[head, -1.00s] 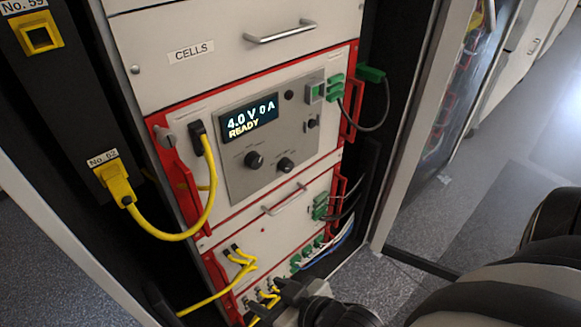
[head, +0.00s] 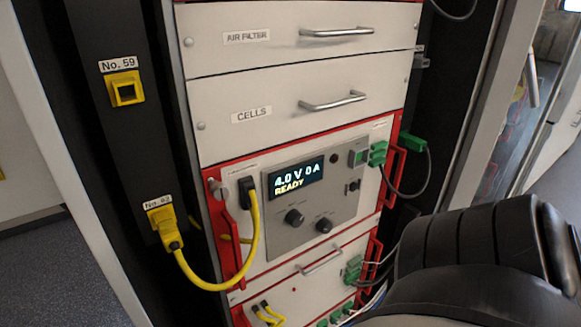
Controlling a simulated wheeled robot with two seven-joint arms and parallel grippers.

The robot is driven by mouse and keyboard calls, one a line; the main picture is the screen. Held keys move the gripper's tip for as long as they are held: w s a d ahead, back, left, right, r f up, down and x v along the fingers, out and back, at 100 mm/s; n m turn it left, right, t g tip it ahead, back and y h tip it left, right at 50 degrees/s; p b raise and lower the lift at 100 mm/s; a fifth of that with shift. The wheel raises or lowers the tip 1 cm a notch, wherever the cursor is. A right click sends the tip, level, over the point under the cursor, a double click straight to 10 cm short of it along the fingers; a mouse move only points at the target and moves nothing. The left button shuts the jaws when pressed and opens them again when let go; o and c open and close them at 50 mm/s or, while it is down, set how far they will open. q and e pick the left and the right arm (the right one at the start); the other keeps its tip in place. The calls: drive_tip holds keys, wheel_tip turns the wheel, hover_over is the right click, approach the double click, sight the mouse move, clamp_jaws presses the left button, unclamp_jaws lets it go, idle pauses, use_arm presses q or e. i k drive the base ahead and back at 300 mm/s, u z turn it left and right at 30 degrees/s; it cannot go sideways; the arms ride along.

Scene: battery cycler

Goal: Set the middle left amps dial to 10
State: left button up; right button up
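The cycler's grey control panel (head: 312,200) is on the middle unit with red edges. Its display (head: 297,177) reads "4.0 V 0 A" and "READY". Below the display are two black dials, a left dial (head: 294,216) and a right dial (head: 324,226) set slightly lower. The small labels by the dials are too small to read, so I cannot tell which one is marked amps. Neither gripper shows in the head view. A large dark part of my arm fills the lower right, and nothing of mine touches the dials.
A yellow cable (head: 254,240) runs from the panel's left side to socket No. 62 (head: 162,221). A green connector (head: 377,154) with a dark cable sits at the right. Red handles flank the unit. The CELLS drawer (head: 285,105) is above. The space before the dials looks clear.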

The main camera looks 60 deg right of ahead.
sight(324, 225)
drive_tip(key=u, duration=0.05)
drive_tip(key=k, duration=0.5)
drive_tip(key=z, duration=1)
drive_tip(key=i, duration=0.5)
